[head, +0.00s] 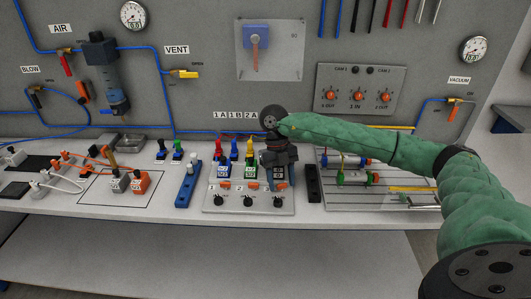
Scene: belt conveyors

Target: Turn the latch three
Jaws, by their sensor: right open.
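A grey panel (210,208) on the bench holds a row of small dark modules with orange latches in front of them. Latch one (224,185) and latch two (252,186) show clearly. Latch three (281,187) shows as a small orange piece at the right end of the row. My right gripper (279,180) points down over the third module, right at latch three. It is open, and its fingers and wrist hide most of that module. I cannot tell whether a finger touches the latch. My left gripper is not in view.
Black knobs (248,201) line the panel's front. A blue block (187,190) stands to the left and a black block (314,184) close to the right. A rack with rods (354,178) lies further right. Orange and grey boxes (138,182) stand at left.

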